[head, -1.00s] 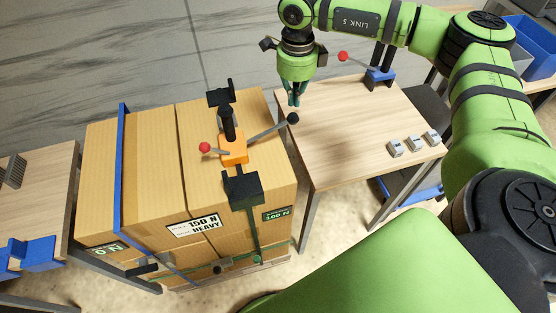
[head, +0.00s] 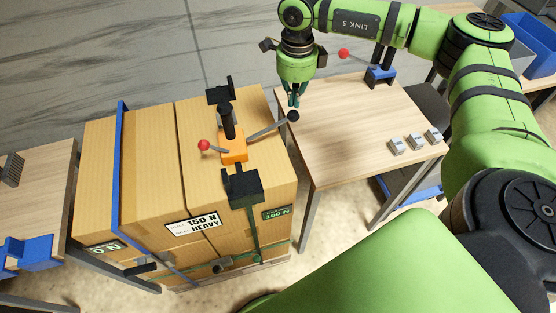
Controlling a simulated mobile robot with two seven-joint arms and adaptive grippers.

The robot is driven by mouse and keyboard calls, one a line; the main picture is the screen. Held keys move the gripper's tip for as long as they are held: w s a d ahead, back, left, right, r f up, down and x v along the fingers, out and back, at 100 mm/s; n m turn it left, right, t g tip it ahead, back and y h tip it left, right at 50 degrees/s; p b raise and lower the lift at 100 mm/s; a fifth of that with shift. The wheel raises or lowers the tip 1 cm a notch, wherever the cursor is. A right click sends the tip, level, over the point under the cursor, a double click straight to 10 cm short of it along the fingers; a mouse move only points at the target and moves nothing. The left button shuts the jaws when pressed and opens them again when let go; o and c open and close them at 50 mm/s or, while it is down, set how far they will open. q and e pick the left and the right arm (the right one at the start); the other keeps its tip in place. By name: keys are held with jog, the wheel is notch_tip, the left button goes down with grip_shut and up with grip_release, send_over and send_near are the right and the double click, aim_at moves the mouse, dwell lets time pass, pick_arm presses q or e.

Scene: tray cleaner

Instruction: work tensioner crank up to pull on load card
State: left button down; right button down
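The orange tensioner (head: 233,148) sits on top of the cartons, between black fittings. Its crank (head: 268,130) is a grey arm slanting up to the right, ending in a black knob (head: 292,117). A short lever with a red ball (head: 204,145) sticks out to its left. My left gripper is out of view.
The carton stack (head: 152,190) carries a blue strap (head: 121,180) and a green strap (head: 253,228). A wooden table (head: 350,130) at right holds small grey blocks (head: 414,142) and a blue fixture with a red-ball lever (head: 380,74). Another table (head: 45,195) stands at left.

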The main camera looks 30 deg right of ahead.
aim_at(297, 112)
jog(key=shift+f, duration=0.2)
dwell(0.5)
jog(key=shift+f+b, duration=0.9)
jog(key=shift+f, duration=0.05)
jog(key=shift+f, duration=0.1)
jog(key=shift+s+d+f+b, duration=0.1)
jog(key=shift+d+f+b, duration=0.15)
jog(key=shift+f+b, duration=0.2)
jog(key=shift+f, duration=0.1)
jog(key=shift+d+f+b, duration=0.2)
jog(key=shift+f+b, duration=0.25)
jog(key=shift+b, duration=0.05)
jog(key=shift+s+f, duration=0.1)
